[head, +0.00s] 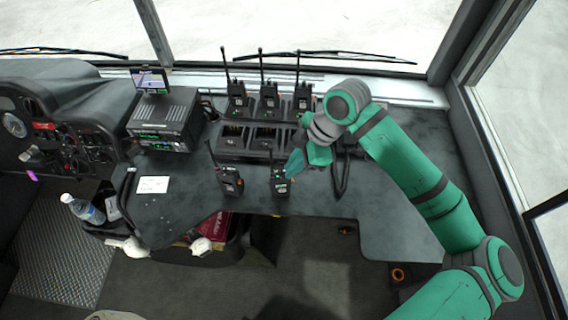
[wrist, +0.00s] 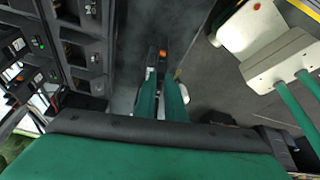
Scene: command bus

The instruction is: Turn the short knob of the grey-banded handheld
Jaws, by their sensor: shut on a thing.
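A black handheld (head: 280,182) stands on the dark desk in the head view, with my gripper (head: 291,165) at its top. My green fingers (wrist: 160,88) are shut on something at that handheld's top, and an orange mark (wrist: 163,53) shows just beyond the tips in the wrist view. The short knob is hidden by the fingers. A second handheld (head: 230,181) with a tall antenna stands apart to the left. A grey band cannot be made out on either, so I cannot tell by it which is which.
A charger rack (head: 232,146) stands behind, with several handhelds in its back row and empty front slots. A radio unit with a small screen (head: 150,81) is at the left. The desk's right part is clear.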

